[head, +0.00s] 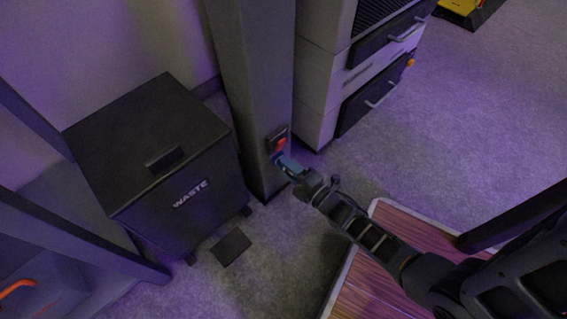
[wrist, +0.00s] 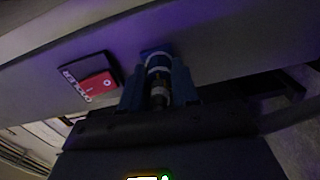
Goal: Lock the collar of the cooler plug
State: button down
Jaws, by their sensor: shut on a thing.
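The cooler plug (wrist: 157,72) is a dark, blue-tinted cylinder with pale bands, set against the side of a grey post. Its collar sits between the fingers of my gripper (wrist: 160,92). My gripper is shut on it, one blue finger on each side. In the head view my gripper (head: 288,166) is at the post, just below a red switch (head: 281,144). In the wrist view the switch (wrist: 92,84) is red and black with a COOLER label, left of the plug. The plug is hidden behind my gripper in the head view. I cannot tell whether the collar is turned to locked.
The grey post (head: 252,75) stands between a black WASTE bin (head: 150,140) on the left and a drawer cabinet (head: 330,70) on the right. A wooden-topped surface (head: 385,260) lies under my arm.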

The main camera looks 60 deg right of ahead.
jog(key=shift+w+m, duration=0.15)
jog(key=shift+m, duration=0.65)
jog(key=shift+w+m, duration=0.15)
jog(key=shift+m, duration=1.25)
jog(key=shift+w+r+m, duration=0.1)
jog(key=shift+w+m, duration=0.05)
jog(key=shift+m, duration=1.25)
